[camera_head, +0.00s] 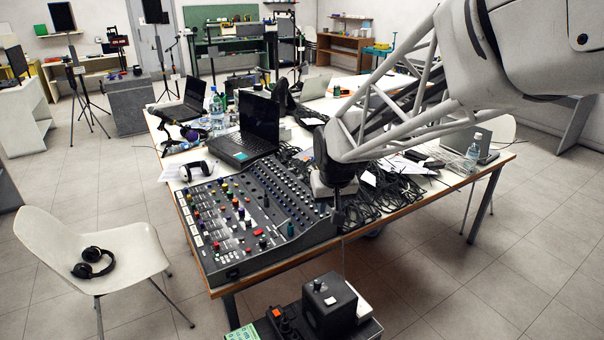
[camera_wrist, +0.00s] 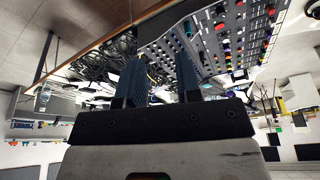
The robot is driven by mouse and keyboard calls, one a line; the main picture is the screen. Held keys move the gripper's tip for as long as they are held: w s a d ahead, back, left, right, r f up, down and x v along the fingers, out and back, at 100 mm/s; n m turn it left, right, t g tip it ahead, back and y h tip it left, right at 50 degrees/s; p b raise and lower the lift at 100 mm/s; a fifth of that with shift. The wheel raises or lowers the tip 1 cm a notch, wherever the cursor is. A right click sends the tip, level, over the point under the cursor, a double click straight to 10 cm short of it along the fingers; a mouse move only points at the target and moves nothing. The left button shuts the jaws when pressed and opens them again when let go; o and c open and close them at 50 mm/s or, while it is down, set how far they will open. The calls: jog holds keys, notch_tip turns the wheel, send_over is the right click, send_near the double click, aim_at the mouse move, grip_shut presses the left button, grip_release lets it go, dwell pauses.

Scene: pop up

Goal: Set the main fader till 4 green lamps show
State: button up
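The mixing console (camera_head: 235,250) lies on the front left of the table, with rows of coloured knobs and small caps. A teal upright cap (camera_head: 290,229), perhaps the main fader, stands near its front right part; it also shows in the wrist view (camera_wrist: 187,28). I cannot make out which lamps are lit green. My gripper (camera_head: 338,218) points down over the console's right edge, to the right of the teal cap. In the wrist view my gripper (camera_wrist: 157,58) has its two dark fingers apart, with nothing seen between them. The fingers seem clear of the cap.
A tangle of black cables (camera_head: 385,195) lies right of the console. A black box with a white button (camera_head: 330,303) stands in front, below table height. A white chair (camera_head: 130,245) is at left.

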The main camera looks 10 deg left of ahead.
jog(key=w+a+f+n, duration=0.15)
jog(key=a+f, duration=0.25)
jog(key=a, duration=0.5)
jog(key=w+a+f+n, duration=0.1)
jog(key=w+a+f, duration=0.3)
jog(key=a, duration=0.5)
jog(key=n+y, duration=0.1)
jog(key=n, duration=0.1)
send_near(217, 243)
jog(key=shift+m+x, duration=0.25)
jog(key=shift+x, duration=0.55)
jog(key=shift+f, duration=0.1)
jog(key=shift+x, duration=3.9)
grip_shut()
